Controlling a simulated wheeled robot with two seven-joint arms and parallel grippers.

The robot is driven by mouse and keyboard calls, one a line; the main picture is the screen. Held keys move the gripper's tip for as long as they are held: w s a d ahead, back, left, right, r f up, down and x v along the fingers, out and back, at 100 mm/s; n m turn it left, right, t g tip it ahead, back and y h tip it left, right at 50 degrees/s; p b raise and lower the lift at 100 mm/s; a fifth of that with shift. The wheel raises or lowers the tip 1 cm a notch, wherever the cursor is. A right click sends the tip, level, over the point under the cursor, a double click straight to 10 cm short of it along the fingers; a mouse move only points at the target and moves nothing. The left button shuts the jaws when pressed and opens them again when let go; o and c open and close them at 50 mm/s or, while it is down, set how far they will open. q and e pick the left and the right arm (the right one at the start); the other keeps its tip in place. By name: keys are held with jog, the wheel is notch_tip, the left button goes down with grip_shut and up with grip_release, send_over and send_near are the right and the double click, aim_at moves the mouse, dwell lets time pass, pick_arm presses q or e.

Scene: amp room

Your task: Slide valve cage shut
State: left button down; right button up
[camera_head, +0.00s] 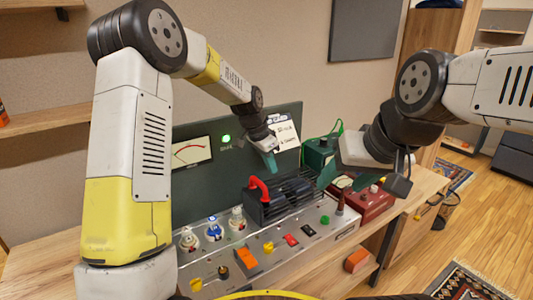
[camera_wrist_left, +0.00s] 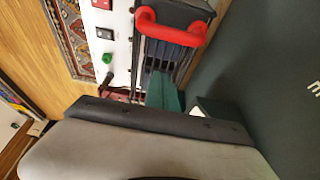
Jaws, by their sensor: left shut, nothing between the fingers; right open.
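The valve cage (camera_head: 287,200) is a dark slatted box on the white amp panel, with a red handle (camera_head: 259,188) at its left end. In the left wrist view the slatted cage (camera_wrist_left: 163,55) and red handle (camera_wrist_left: 172,34) are close by. Several small upright valve-like pieces (camera_head: 214,228) stand uncovered on the panel left of the cage. My left gripper (camera_head: 270,162) is shut and empty above the cage, apart from the handle; its teal fingers (camera_wrist_left: 163,94) show in the wrist view. My right gripper (camera_head: 362,182) is open and empty, to the right of the cage.
A dark green back panel (camera_head: 205,180) with a meter and a lit green lamp (camera_head: 227,138) stands behind. Coloured switches (camera_head: 247,258) line the panel's front. A red box (camera_head: 372,207) and a green box (camera_head: 318,153) stand at the right. Bare wooden bench (camera_head: 40,270) shows at the left.

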pick_arm(q)
jog(key=shift+x, duration=0.85)
jog(key=a, duration=0.1)
jog(key=s+a, duration=0.1)
jog(key=shift+s+a+f, duration=0.1)
jog(key=shift+s+a, duration=0.2)
jog(key=shift+s+a+f, duration=0.15)
jog(key=shift+s+a, duration=0.15)
jog(key=shift+a, duration=0.1)
